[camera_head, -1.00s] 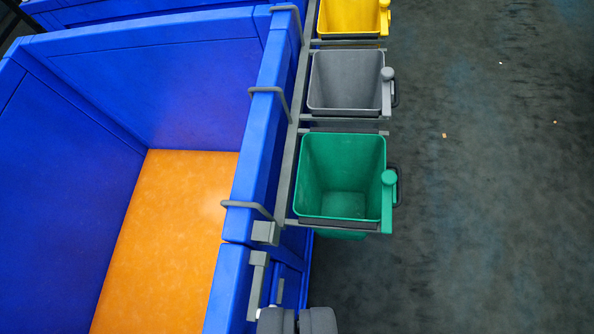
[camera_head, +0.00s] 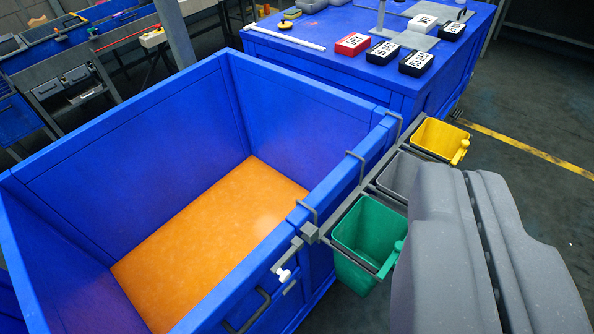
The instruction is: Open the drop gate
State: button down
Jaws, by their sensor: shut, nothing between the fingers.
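The drop gate (camera_head: 259,282) appears to be the near right wall section of the deep blue bin (camera_head: 120,122). Its top edge looks level with the walls, so it looks shut. A grey latch with a white knob (camera_head: 285,273) sits at its upper corner, beside the bracket of the bucket rack. A dark handle (camera_head: 246,312) is on its outer face, partly cut off by the frame. My gripper (camera_head: 460,172) is large at the lower right. Its two grey fingers are together and empty. It is apart from the latch and hides part of the rack.
Green (camera_head: 366,231), grey (camera_head: 400,174) and yellow (camera_head: 437,138) buckets hang along the bin's right side. A blue table (camera_head: 335,45) with labelled boxes stands behind. The bin floor (camera_head: 205,240) is orange and bare. Open dark floor lies right.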

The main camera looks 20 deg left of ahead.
aim_at(236, 303)
jog(key=u, duration=0.45)
jog(key=k, duration=1.3)
jog(key=u, duration=0.25)
